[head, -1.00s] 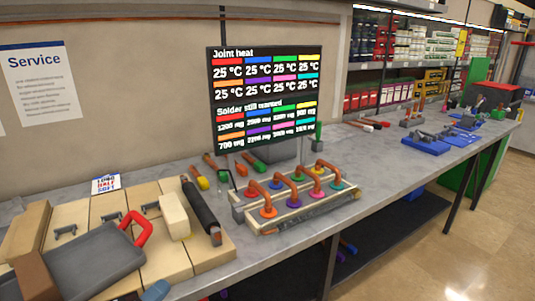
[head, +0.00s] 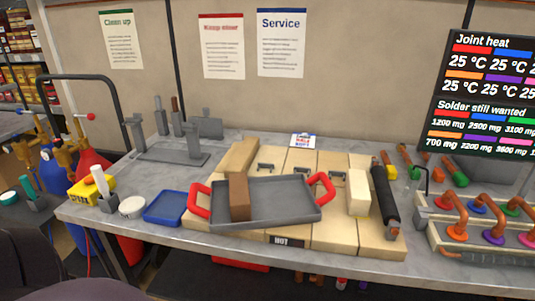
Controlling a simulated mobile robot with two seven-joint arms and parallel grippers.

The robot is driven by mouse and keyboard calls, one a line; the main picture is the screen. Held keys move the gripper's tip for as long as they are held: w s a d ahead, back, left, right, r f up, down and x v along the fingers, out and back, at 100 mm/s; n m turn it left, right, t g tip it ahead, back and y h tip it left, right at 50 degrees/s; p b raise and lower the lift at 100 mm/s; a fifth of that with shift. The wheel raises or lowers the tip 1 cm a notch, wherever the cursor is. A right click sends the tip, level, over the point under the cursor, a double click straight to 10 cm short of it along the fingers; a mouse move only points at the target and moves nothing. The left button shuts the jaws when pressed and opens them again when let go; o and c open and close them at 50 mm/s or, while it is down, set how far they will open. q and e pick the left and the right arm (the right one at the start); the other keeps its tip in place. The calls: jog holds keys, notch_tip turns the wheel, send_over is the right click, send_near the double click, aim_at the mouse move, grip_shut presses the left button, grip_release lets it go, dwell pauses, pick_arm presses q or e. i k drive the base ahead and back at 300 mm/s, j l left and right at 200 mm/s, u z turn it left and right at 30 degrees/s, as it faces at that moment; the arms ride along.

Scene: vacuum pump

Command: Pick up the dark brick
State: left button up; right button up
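The dark brick (head: 239,197) is brown and lies lengthwise on the left part of a grey tray (head: 285,203) with red handles at both ends. The tray rests on pale tan blocks on the workbench. A tan brick (head: 241,156) lies behind the dark brick on the blocks, and a cream brick (head: 358,192) stands to the right of the tray. Neither of my grippers is in view.
A black roller (head: 384,197) lies right of the cream brick. A blue tray (head: 166,207) and a round white tin (head: 132,207) are left of the blocks. A grey metal stand (head: 170,155) is behind. Copper pipe joints (head: 480,225) stand at right. Red and blue cylinders stand at the left end.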

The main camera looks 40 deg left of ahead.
aim_at(240, 203)
jog(key=u, duration=1.55)
